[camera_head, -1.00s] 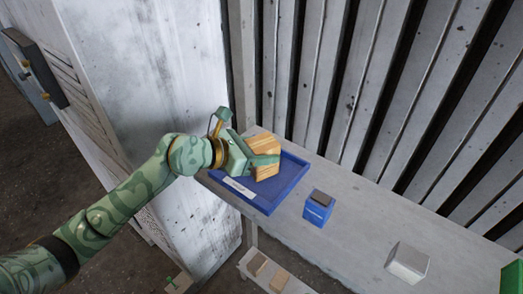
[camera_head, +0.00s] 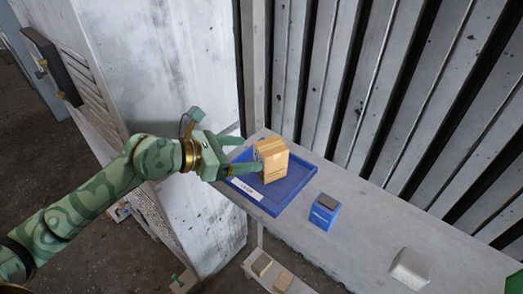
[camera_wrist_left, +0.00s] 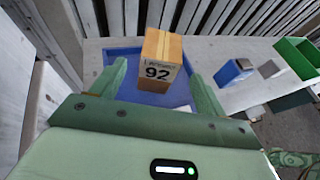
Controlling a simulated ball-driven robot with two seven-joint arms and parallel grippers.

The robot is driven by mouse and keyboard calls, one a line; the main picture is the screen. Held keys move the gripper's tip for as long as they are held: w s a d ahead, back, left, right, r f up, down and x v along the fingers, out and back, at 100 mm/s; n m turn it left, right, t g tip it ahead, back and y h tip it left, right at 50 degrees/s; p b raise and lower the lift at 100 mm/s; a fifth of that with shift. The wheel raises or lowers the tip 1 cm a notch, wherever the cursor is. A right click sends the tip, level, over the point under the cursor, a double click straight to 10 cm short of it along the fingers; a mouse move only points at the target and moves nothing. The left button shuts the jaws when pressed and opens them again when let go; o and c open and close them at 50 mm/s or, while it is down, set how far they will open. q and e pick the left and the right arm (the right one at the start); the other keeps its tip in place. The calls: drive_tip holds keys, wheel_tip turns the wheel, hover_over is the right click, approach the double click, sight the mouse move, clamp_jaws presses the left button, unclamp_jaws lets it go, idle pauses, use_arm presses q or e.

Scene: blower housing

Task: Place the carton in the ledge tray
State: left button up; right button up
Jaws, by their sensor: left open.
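The carton (camera_head: 272,160), a brown box, stands upright inside the blue ledge tray (camera_head: 288,196). In the left wrist view the carton (camera_wrist_left: 159,62) shows a label with "92", and the blue tray (camera_wrist_left: 122,53) shows around it. My left gripper (camera_head: 250,156) is open, to the left of the carton, its fingers pointing toward it. In the left wrist view the two fingers (camera_wrist_left: 158,80) are spread apart with the carton beyond and between them. The carton is not gripped.
A blue box with a dark top (camera_head: 323,211) stands on the grey ledge (camera_head: 364,228) right of the tray. A pale box (camera_head: 409,267) is farther right, and a green bin (camera_wrist_left: 296,55) beyond it. A slatted metal wall (camera_head: 345,90) runs behind; a white cabinet (camera_head: 160,70) stands left.

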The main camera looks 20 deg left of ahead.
use_arm(q)
drive_tip(key=shift+v, duration=2.05)
drive_tip(key=shift+c, duration=0.2)
